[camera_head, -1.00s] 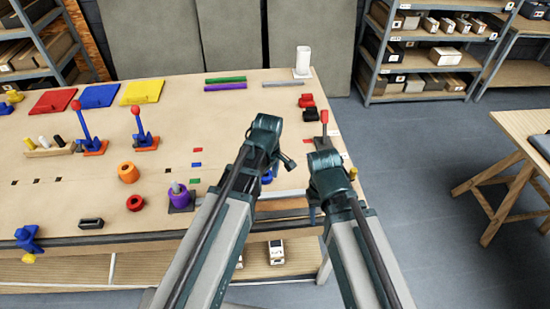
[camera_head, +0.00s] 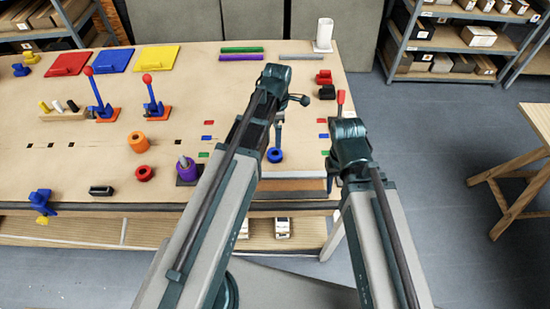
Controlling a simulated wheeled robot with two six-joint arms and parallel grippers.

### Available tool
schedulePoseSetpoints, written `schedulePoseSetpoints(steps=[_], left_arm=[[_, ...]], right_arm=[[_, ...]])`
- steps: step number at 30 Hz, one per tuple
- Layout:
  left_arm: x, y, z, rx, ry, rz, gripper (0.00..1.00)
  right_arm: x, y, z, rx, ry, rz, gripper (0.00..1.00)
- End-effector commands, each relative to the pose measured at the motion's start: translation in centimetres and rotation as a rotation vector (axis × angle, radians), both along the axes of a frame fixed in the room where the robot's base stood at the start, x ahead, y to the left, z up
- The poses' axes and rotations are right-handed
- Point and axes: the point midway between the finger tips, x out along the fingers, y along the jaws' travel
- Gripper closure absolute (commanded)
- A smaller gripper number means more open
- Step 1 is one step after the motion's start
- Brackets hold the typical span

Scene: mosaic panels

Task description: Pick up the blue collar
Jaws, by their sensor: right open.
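The blue collar (camera_head: 275,156) is a small ring lying on the table near its front edge, between my two arms.
An orange collar (camera_head: 138,142), a red collar (camera_head: 145,174) and a purple collar (camera_head: 186,169) on a post stand to the left. A red-handled lever (camera_head: 340,101) and red and black blocks are at the right. The table's middle is mostly clear.

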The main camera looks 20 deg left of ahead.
Motion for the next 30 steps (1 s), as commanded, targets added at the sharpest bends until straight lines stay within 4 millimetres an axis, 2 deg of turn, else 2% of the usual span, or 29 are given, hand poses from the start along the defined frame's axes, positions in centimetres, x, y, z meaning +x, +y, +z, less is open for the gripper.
schedulePoseSetpoints(steps=[1, 9, 12, 20, 23, 30], left_arm=[[0.0, 0.0, -1.5, 0.000, 0.000, 0.000, 0.00], [0.0, 0.0, -5.3, 0.000, 0.000, -0.001, 0.00], [0.0, 0.0, -5.9, 0.000, 0.000, -0.001, 0.00], [0.0, 0.1, -6.0, 0.000, 0.000, -0.001, 0.00], [-0.1, 0.2, -6.7, 0.000, 0.000, -0.001, 0.00], [-0.4, 0.6, -9.7, 0.000, 0.000, -0.001, 0.00]], right_arm=[[0.0, 0.0, -1.5, 0.000, 0.000, 0.001, 0.50], [0.0, 0.0, -5.3, -0.002, 0.000, 0.010, 0.50], [0.0, 0.0, -5.9, -0.002, 0.001, 0.012, 0.50], [0.0, 0.0, -6.0, -0.003, 0.000, 0.013, 0.50], [0.0, 0.0, -6.7, -0.003, 0.000, 0.013, 0.50], [0.0, 0.0, -9.7, -0.002, 0.001, 0.011, 0.50]])
